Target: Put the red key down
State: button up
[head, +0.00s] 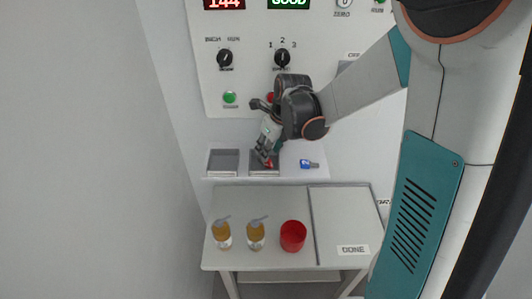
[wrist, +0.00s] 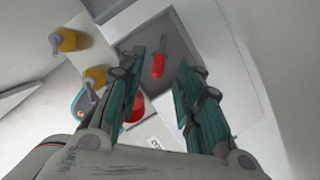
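The red key (wrist: 158,66) lies in a grey, shallow square tray, its red handle towards me and its thin grey shank pointing away. In the head view a bit of the red key (head: 268,164) shows at my fingertips. The tray (head: 258,173) is the right one of two on the white shelf. My gripper (wrist: 162,60) points down over this tray. Its two fingers are apart, one on each side of the key, with visible gaps between them and the key. Part of the tray (wrist: 180,42) is hidden behind the fingers.
An empty grey tray (head: 223,160) sits left on the shelf; a blue key (head: 308,164) lies right. Below, a table holds two amber bottles (head: 222,236) (head: 256,236), a red cup (head: 293,236) and a DONE area (head: 340,225). A control panel (head: 245,70) rises behind.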

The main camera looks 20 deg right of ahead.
jog(key=s+r+n+t, duration=0.2)
jog(key=s+r+n, duration=0.9)
jog(key=r+n, duration=0.2)
jog(key=s+r+n+t+h, duration=0.1)
jog(key=s+r+n+t, duration=0.1)
jog(key=s+n, duration=0.8)
jog(key=n, duration=0.7)
jog(key=shift+s+a+n+h+p, duration=0.25)
jog(key=shift+a+n+h+p, duration=0.05)
jog(key=shift+a+p, duration=0.05)
